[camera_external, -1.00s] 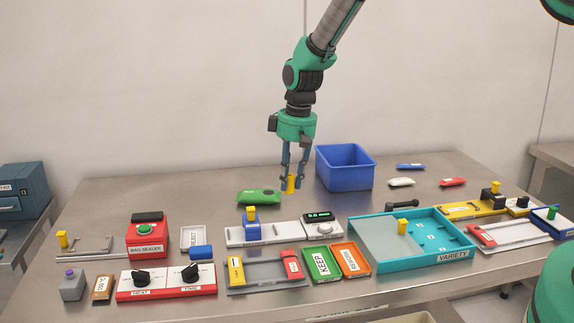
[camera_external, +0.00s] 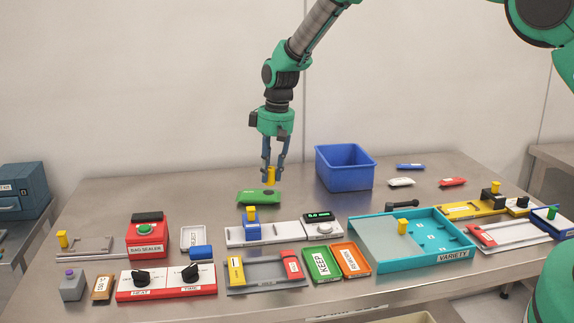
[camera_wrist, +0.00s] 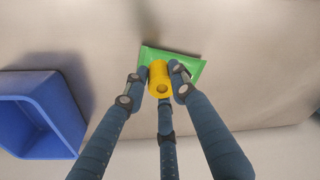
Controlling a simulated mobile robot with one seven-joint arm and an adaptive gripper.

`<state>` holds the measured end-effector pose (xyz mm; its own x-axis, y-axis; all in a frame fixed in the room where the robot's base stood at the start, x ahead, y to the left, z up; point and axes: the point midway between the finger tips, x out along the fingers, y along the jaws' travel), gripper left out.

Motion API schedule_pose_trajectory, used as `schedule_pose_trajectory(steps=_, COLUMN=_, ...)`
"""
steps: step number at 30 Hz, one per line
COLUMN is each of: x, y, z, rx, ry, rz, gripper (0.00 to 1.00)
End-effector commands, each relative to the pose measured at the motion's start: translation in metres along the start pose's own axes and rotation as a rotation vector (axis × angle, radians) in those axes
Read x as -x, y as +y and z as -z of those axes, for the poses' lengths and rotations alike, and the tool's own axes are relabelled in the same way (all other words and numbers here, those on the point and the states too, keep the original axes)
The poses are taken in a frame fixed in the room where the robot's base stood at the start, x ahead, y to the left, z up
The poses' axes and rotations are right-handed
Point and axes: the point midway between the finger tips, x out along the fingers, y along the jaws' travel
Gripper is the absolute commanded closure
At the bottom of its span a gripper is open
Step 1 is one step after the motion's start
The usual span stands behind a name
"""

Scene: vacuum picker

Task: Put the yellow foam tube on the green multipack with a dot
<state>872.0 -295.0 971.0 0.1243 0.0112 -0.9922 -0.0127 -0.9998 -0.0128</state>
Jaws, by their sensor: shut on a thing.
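My gripper (camera_external: 271,170) is shut on the yellow foam tube (camera_external: 271,177), a short upright cylinder held between the blue fingers. The wrist view shows the tube (camera_wrist: 160,79) end-on, with a hole in its end. The green multipack (camera_external: 254,199) lies flat on the table, with a dark dot near its right part. The tube is held above the right part of the pack in the external view. In the wrist view the green pack (camera_wrist: 148,58) shows behind the tube and fingers, which hide its middle and the dot.
A blue bin (camera_external: 343,182) stands on the table to the right of the pack; it also shows in the wrist view (camera_wrist: 62,98). A blue-and-white device (camera_external: 270,234) lies in front of the pack. The table left of the pack is clear.

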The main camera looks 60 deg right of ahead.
Motion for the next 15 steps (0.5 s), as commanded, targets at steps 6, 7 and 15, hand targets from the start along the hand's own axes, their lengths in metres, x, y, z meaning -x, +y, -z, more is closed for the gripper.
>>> schedule_pose_trajectory(steps=6, x=-0.004, y=0.0, z=-0.001, rx=0.0, ry=-0.001, rz=0.0, gripper=0.92)
schedule_pose_trajectory(steps=7, x=-0.006, y=0.0, z=-0.001, rx=0.0, ry=-0.001, rz=0.0, gripper=0.92)
schedule_pose_trajectory(steps=15, x=-0.031, y=0.0, z=-0.004, rx=0.0, ry=-0.001, rz=0.0, gripper=0.92)
